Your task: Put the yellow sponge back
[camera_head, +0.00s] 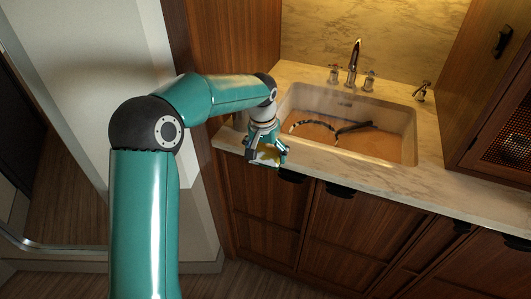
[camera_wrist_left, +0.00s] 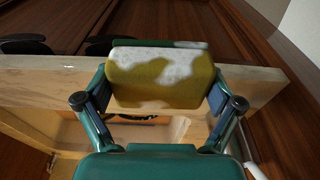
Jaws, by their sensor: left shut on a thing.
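The yellow sponge (camera_wrist_left: 160,84) is clear in the left wrist view, with pale, foam-like patches on its surface. My left gripper (camera_head: 267,154) is shut on it, with one finger at each end of the sponge. In the head view only a small part of the sponge (camera_head: 266,159) shows between the fingers. The gripper is at the front left edge of the counter, left of the sink (camera_head: 408,151). I cannot tell whether the sponge touches the counter. My right gripper is not in view.
The marble counter (camera_head: 390,183) surrounds the sink, where a dark, curved item (camera_head: 353,128) lies. A faucet (camera_head: 354,62) with two handles stands behind it, and a small dispenser (camera_head: 422,91) at the right. Wooden cabinets (camera_head: 345,225) are below, and a tall wood panel (camera_head: 240,45) is behind my arm.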

